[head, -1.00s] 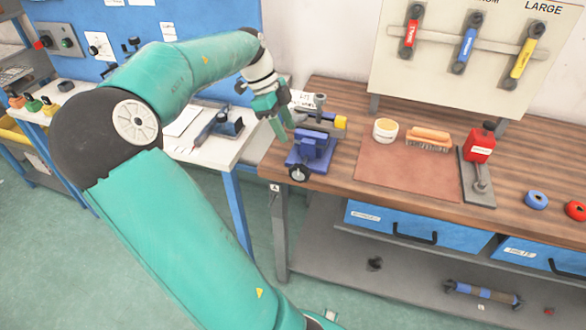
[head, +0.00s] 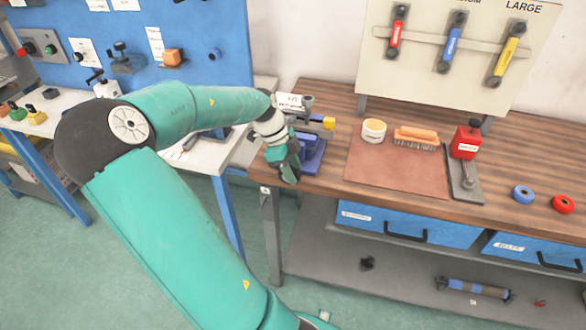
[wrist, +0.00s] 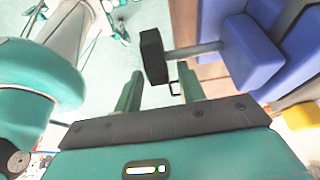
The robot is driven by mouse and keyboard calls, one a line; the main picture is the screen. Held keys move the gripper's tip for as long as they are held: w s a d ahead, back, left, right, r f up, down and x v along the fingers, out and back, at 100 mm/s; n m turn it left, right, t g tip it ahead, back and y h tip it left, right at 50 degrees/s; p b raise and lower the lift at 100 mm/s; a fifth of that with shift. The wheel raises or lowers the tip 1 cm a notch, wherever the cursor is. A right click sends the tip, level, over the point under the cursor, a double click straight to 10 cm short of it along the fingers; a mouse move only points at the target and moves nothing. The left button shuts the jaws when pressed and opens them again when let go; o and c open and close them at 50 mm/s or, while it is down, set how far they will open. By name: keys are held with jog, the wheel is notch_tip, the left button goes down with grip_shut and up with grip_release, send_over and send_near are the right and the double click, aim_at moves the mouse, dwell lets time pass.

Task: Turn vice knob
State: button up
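The blue vice (head: 312,150) stands at the left front of the wooden workbench. Its black knob (wrist: 153,57) shows in the wrist view on a grey shaft that runs right to the blue vice body (wrist: 236,55). My gripper (wrist: 162,80) is open, its two green fingers apart with nothing between them. The knob lies just beyond the fingertips, roughly in line with the gap, and does not appear gripped. In the head view my gripper (head: 289,168) is at the vice's left front and hides the knob.
A yellow-tipped part (head: 329,123) sits by the vice top. A white table (head: 205,158) stands left.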

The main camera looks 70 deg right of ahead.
grip_shut()
